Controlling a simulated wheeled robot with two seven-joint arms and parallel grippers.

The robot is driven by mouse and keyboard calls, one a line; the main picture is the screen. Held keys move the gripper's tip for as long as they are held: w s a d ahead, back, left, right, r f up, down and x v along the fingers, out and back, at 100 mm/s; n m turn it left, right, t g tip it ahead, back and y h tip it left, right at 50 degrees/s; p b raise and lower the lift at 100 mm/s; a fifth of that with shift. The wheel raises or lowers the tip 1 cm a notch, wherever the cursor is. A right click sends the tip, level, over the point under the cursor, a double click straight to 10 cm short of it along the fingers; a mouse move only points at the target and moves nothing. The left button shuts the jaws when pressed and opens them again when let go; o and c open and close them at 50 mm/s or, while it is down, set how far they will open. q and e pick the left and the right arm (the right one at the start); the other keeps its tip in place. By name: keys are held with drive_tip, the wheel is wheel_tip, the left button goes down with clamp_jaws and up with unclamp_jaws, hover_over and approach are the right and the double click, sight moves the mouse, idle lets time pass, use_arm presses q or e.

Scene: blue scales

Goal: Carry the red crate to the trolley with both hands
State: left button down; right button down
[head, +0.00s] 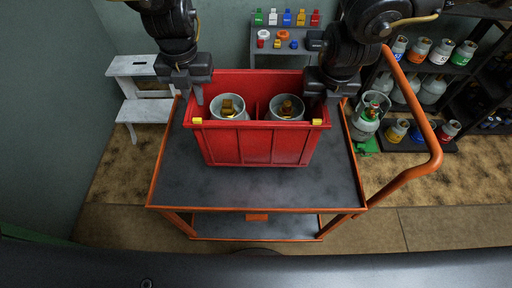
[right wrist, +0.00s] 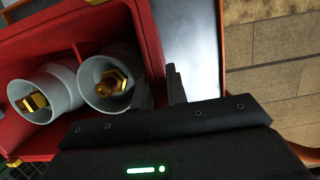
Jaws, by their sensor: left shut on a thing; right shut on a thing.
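The red crate (head: 255,148) is over the dark top of the orange-framed trolley (head: 255,190); it looks upright, and I cannot tell whether its base touches the top. Two grey cylinders with brass fittings stand inside it. My left gripper (head: 198,95) is shut on the crate's left end. My right gripper (head: 326,97) is shut on its right end. In the right wrist view, the right gripper's fingers (right wrist: 174,84) straddle the crate's end wall (right wrist: 148,35), with the trolley top (right wrist: 193,40) beyond. The crate's underside is hidden.
The trolley's orange handle (head: 425,150) rises at the right. A white step stool (head: 138,105) stands at the left. A grey stand (head: 283,45) with small coloured items is behind. Dark shelves (head: 465,70) with several gas cylinders are at the back right. Bare trolley top shows in front of the crate.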

sight(198, 112)
use_arm(q)
drive_tip(key=shift+w+a+f+b, duration=0.1)
drive_tip(key=shift+a+f+b, duration=0.2)
drive_tip(key=shift+f, duration=0.35)
use_arm(e)
drive_tip(key=shift+w+f, duration=0.1)
drive_tip(key=shift+f, duration=0.6)
drive_tip(key=shift+d, duration=0.1)
use_arm(q)
drive_tip(key=shift+d, duration=0.1)
use_arm(e)
drive_tip(key=shift+r, duration=0.1)
